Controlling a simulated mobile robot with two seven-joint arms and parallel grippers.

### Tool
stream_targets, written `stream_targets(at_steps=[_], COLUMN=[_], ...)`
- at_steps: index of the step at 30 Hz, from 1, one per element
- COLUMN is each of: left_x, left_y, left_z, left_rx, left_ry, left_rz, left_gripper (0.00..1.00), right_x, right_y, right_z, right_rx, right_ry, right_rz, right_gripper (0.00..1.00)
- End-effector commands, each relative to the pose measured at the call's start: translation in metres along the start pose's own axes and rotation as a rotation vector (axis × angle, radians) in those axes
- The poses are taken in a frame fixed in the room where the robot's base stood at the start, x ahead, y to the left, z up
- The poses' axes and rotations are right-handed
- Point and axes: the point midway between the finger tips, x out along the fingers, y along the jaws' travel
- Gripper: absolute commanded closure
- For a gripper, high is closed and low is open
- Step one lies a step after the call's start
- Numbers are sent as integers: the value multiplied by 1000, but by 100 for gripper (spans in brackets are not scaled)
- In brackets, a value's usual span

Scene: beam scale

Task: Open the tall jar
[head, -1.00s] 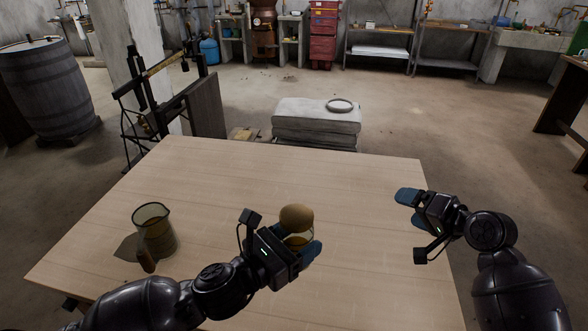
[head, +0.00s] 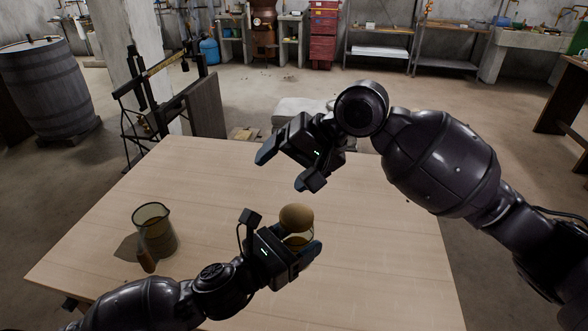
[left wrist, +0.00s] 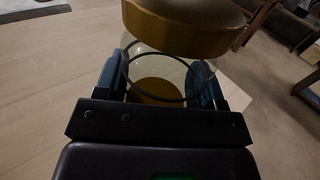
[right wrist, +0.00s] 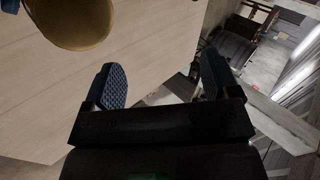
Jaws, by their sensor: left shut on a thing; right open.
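The tall jar is a glass jar (head: 298,241) with a round brown lid (head: 297,216) on top. It stands upright near the middle front of the table. My left gripper (left wrist: 163,88) is shut around its glass body, with one blue finger on each side below the lid; in the head view it partly hides the jar. My right gripper (head: 283,168) is open and empty, above the table behind the jar. In the right wrist view the lid (right wrist: 70,20) shows at the upper left, outside the open fingers (right wrist: 161,82).
A glass beaker (head: 155,230) stands on the left of the wooden table (head: 215,185), with a small brown object (head: 146,261) beside it. The table's right side is bare. A beam scale (head: 150,90) stands beyond the far left edge.

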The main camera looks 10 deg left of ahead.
Motion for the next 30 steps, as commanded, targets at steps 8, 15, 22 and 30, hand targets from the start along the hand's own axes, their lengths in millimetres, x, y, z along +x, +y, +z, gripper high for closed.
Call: stream_targets(at_steps=[8, 15, 22, 30], left_x=[0, 0, 0, 0], left_y=[0, 0, 0, 0], left_z=[1, 1, 1, 1], left_rx=[1, 1, 0, 0], left_ry=[-2, -2, -2, -2], left_rz=[0, 0, 0, 0], left_gripper=[100, 100, 100, 100], right_x=[0, -11, -28, -34], right_y=[-20, -20, -15, -9], right_z=[26, 39, 43, 44], right_rx=[19, 77, 142, 179], right_ry=[-98, -116, -88, -69], right_rz=[248, 492, 677, 753], right_gripper=[18, 18, 18, 18])
